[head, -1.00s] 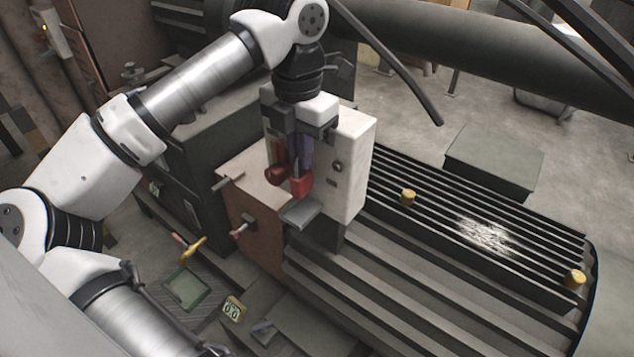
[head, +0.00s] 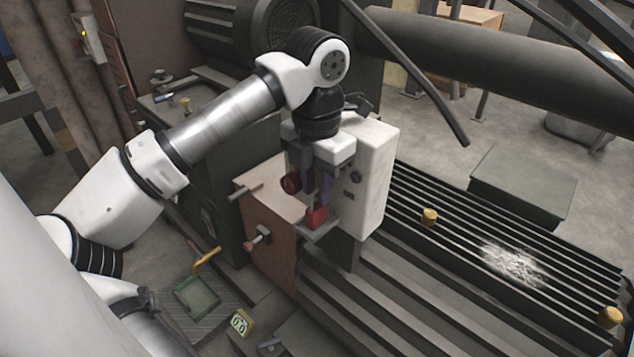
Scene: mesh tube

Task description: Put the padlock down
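The red padlock (head: 317,217) hangs upright below my gripper (head: 314,199) in the head view. My gripper points down in front of the pale control box and appears shut on the upper part of the padlock. The fingers hide the shackle. The padlock is at a small grey ledge (head: 318,232) that sticks out from the box. I cannot tell whether its underside touches the ledge.
The pale control box (head: 372,185) stands close behind my gripper. A red round knob (head: 291,182) is just left of the fingers. The ribbed machine bed (head: 460,250) extends right, with yellow knobs and pale shavings. A green tray (head: 198,297) lies lower left.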

